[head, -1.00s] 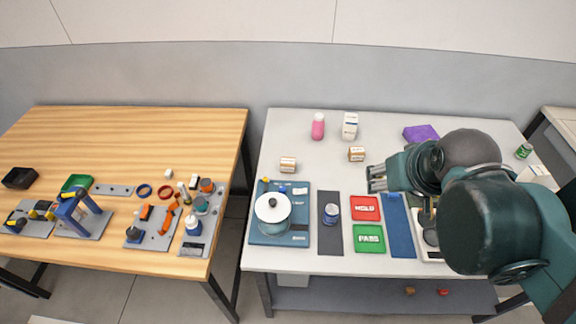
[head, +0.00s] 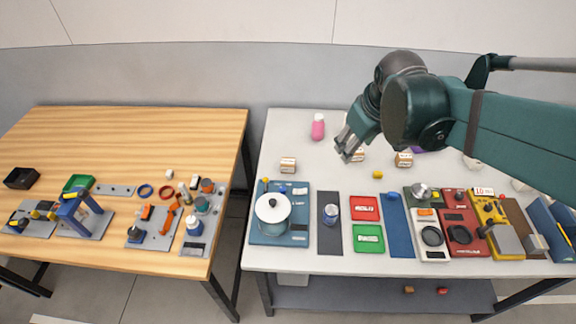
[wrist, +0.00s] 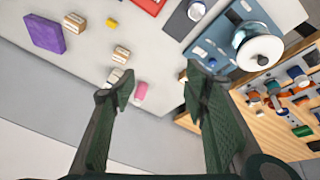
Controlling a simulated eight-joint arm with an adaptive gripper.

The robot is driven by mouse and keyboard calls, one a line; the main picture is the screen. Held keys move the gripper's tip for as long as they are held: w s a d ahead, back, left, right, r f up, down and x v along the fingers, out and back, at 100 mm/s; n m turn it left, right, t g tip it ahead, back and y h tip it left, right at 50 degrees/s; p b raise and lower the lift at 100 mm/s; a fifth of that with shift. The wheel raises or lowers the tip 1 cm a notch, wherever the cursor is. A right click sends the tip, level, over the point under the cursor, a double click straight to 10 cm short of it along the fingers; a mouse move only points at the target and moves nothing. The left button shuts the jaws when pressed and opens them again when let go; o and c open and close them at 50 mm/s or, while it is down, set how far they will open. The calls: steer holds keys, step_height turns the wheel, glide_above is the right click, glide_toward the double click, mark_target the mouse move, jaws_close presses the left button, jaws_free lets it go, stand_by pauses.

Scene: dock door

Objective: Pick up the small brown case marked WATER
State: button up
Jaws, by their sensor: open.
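Three small brown cases with pale labels stand on the grey table in the head view: one at left (head: 288,164), one in the middle (head: 357,156) partly behind my gripper, and one at right (head: 404,159). Their print is too small to read, so I cannot tell which says WATER. My gripper (head: 345,149) is open and empty above the table, at the middle case in the picture. In the wrist view, two brown cases (wrist: 121,54) (wrist: 74,20) lie beyond the left finger, outside the gap between the open fingers (wrist: 158,82).
A pink bottle (head: 318,127) stands behind the cases; a white carton (wrist: 117,77) is beside it in the wrist view. A purple block (wrist: 45,33) and small yellow item (head: 377,174) lie nearby. A blue board with a white-lidded pot (head: 272,208) and trays fill the front.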

steer(key=w+a+f+n+g, duration=0.1)
steer(key=w+a+f+n, duration=0.2)
steer(key=w+a, duration=0.3)
steer(key=n+g+p, duration=0.2)
steer(key=n+g, duration=0.1)
steer(key=n, duration=0.5)
glide_above(288, 161)
steer(key=shift+h, duration=0.3)
steer(key=f, duration=1.8)
steer(key=shift+s+d+f, duration=0.1)
steer(key=shift+d+f, duration=0.1)
steer(key=shift+f, duration=0.15)
steer(key=shift+a+f, duration=0.2)
steer(key=shift+f, duration=0.15)
steer(key=shift+f, duration=0.1)
steer(key=shift+f, duration=1.15)
steer(key=shift+f, duration=2.6)
